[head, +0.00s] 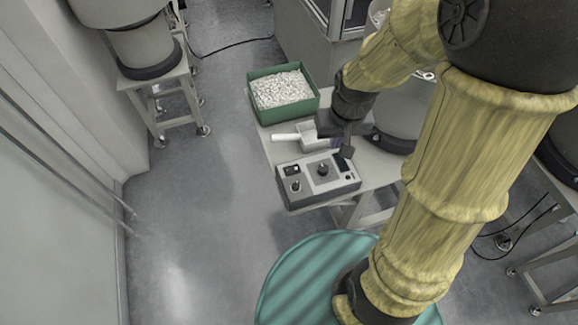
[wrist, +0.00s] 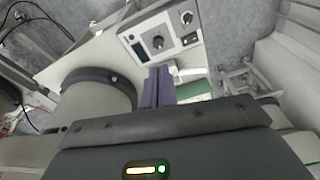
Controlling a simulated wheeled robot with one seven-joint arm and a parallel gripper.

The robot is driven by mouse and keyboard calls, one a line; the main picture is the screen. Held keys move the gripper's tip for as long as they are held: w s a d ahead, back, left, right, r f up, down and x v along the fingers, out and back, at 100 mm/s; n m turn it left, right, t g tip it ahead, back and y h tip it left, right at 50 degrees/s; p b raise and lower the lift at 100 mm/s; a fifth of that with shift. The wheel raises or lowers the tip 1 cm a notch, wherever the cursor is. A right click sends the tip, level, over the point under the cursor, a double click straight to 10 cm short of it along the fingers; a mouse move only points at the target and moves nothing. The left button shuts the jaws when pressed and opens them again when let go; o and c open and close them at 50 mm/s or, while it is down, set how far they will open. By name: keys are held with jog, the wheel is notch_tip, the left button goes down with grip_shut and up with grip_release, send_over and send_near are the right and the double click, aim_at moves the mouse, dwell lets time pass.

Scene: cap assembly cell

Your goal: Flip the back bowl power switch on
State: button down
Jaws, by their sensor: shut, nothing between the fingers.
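A grey control box (head: 319,180) sits at the table's front edge. Its top has two round black knobs and small dark switch-like parts, including a dark rectangular one (head: 343,165) at the right end. In the wrist view the box (wrist: 171,27) lies beyond the fingers, with a dark rectangular part (wrist: 139,50) at one end. Which part is the power switch, and its position, I cannot tell. My gripper (head: 346,153) is shut and empty, close to the right end of the box. In the wrist view its purple fingers (wrist: 158,86) are together; contact is not clear.
A green bin (head: 253,99) of small white pieces stands at the table's far left corner. A white scoop (head: 287,137) lies between bin and box. A grey round bowl unit (head: 398,118) stands right of my gripper and shows in the wrist view (wrist: 97,92). Floor left is clear.

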jog(key=n+g+y+b, duration=0.1)
jog(key=n+g+b, duration=0.1)
jog(key=b, duration=0.1)
send_over(288, 170)
jog(key=d, duration=0.2)
notch_tip(288, 170, down, 9)
jog(key=shift+w+a+f, duration=0.1)
jog(key=shift+w, duration=0.1)
jog(key=shift+f, duration=0.1)
jog(key=f, duration=0.4)
jog(key=a+f, duration=0.1)
jog(key=f, duration=0.4)
jog(key=f+p, duration=0.1)
jog(key=f, duration=0.3)
jog(key=shift+s+a+f, duration=0.2)
jog(key=shift+s+f, duration=0.05)
jog(key=shift+f, duration=0.15)
